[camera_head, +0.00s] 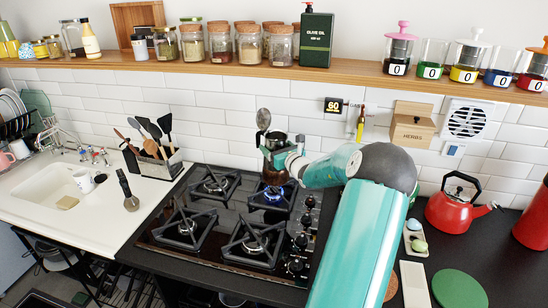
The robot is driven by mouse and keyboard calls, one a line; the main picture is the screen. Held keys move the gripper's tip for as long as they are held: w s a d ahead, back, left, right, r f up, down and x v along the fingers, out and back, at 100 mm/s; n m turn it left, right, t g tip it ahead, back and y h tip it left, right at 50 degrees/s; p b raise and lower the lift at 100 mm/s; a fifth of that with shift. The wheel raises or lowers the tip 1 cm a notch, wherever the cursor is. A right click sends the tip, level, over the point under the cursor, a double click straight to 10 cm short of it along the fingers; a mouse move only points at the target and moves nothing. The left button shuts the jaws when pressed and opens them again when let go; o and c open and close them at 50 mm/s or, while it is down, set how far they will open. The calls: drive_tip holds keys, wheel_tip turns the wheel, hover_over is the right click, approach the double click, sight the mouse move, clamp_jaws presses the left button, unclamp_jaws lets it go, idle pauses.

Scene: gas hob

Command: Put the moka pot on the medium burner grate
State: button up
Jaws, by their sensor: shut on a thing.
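The dark moka pot (275,173) is upright above the back-right burner grate (272,197) of the black gas hob. My gripper (280,152) is shut on the pot's upper part, and the fingers and arm hide some of it. A blue flame shows at this burner. I cannot tell whether the pot's base touches the grate. The other grates, back left (214,184), front left (185,228) and front right (252,244), are empty.
Utensils in a holder (155,155) stand left of the hob. A red kettle (460,205) stands on the right counter. Hob knobs (300,240) line the right edge. A shelf (150,75) with jars runs above. A ladle (263,119) shows behind the pot.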

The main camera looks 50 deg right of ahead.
drive_tip(key=shift+w+d+f, duration=0.2)
drive_tip(key=shift+w+f, duration=0.25)
drive_tip(key=shift+f, duration=0.05)
drive_tip(key=shift+w+d+f, duration=0.15)
drive_tip(key=shift+w+f, duration=0.25)
drive_tip(key=shift+f, duration=1.55)
drive_tip(key=o, duration=1.9)
drive_tip(key=shift+s+f, duration=0.1)
drive_tip(key=shift+c, duration=0.2)
